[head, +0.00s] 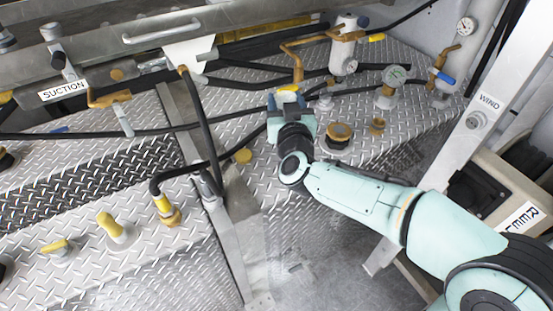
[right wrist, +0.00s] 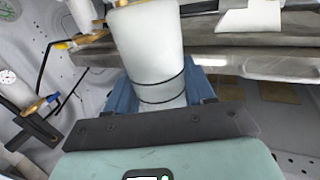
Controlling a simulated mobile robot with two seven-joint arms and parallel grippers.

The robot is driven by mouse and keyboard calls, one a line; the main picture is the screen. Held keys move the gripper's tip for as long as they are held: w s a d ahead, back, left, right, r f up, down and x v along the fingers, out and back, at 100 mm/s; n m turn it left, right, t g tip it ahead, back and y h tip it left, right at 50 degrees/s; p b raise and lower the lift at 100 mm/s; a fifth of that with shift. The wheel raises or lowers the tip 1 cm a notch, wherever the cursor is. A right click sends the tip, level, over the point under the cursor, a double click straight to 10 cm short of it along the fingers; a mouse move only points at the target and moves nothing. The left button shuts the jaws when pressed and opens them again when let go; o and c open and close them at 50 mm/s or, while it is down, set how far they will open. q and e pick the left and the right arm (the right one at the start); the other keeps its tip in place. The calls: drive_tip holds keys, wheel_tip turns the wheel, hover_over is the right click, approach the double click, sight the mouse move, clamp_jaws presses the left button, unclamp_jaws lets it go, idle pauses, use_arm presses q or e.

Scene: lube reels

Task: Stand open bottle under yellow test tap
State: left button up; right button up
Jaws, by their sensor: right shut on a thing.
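In the right wrist view a white bottle (right wrist: 150,50) with two dark rings stands between the blue fingers of my right gripper (right wrist: 160,100). The fingers are shut on it; its mouth is not clear. In the head view my right gripper (head: 288,103) is over the tread plate, and the bottle is mostly hidden by the gripper. A brass tap with a yellow handle (head: 376,38) is on the white cylinder behind. Its bent brass spout (head: 297,65) comes down just behind and above the gripper. I cannot tell whether the bottle is under the spout. My left gripper is not in view.
Black hoses (head: 340,91) cross the plate behind the gripper. Brass fittings (head: 339,132) stand to its right. A metal beam (head: 490,100) rises at the far right.

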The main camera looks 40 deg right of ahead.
drive_tip(key=shift+w+d, duration=0.1)
drive_tip(key=shift+w, duration=0.1)
drive_tip(key=shift+f, duration=0.35)
wheel_tip(320, 180, down, 19)
drive_tip(key=b, duration=0.5)
drive_tip(key=shift+f+b, duration=0.1)
drive_tip(key=shift+b, duration=0.25)
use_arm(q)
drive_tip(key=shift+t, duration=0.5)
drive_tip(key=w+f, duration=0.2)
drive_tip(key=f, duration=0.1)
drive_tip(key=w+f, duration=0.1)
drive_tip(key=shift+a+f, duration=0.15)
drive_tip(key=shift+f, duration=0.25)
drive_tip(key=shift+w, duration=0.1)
use_arm(e)
drive_tip(key=shift+f, duration=0.15)
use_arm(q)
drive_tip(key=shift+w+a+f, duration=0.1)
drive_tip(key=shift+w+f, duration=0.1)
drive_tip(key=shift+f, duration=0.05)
use_arm(e)
drive_tip(key=o, duration=1.1)
